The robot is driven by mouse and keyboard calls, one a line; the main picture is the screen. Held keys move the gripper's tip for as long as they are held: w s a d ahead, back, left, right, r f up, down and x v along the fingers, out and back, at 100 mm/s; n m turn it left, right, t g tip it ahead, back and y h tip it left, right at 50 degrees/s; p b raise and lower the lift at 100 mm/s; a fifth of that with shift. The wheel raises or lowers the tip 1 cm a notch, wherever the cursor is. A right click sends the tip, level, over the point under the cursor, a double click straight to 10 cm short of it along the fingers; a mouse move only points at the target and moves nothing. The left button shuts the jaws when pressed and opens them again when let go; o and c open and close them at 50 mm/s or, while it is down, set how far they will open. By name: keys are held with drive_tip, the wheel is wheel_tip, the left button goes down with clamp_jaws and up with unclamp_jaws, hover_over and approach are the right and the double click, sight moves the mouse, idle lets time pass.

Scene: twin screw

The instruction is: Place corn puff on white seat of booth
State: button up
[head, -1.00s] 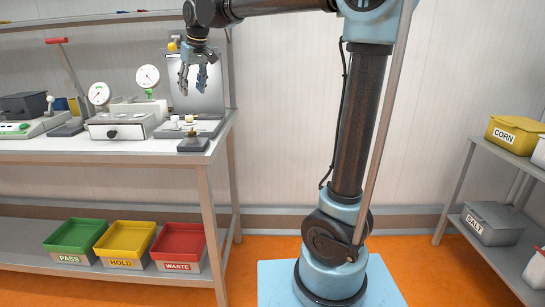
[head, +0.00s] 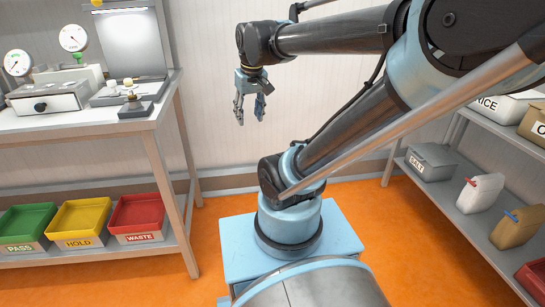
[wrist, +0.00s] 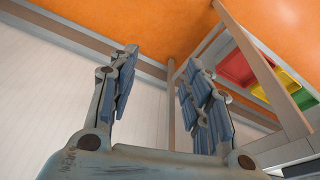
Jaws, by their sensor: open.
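The booth (head: 132,45) stands at the back right of the bench in the head view, with a bright upright panel and a low grey base. Two tiny pale pieces, one whitish (head: 112,84) and one yellowish (head: 128,82), sit on its base. They are too small to tell which is the corn puff or which spot is the white seat. My gripper (head: 250,112) is open and empty, pointing down in mid-air to the right of the bench.
A dark block with a knob (head: 135,107) is at the bench's front right edge. Dial gauges (head: 73,38) stand left of the booth. Green, yellow and red bins (head: 137,218) fill the lower shelf. A right-hand rack holds a SALT box (head: 432,162) and jugs (head: 480,192).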

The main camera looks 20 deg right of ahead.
drive_tip(key=s+d+f+m, duration=0.2)
drive_tip(key=s+d+f, duration=0.3)
drive_tip(key=s+f, duration=0.5)
drive_tip(key=shift+d+f+g+h, duration=0.25)
drive_tip(key=shift+f+g+h, duration=0.05)
drive_tip(key=shift+f, duration=0.5)
drive_tip(key=shift+w, duration=0.1)
drive_tip(key=shift+w+f, duration=0.2)
drive_tip(key=shift+w, duration=0.25)
idle(0.6)
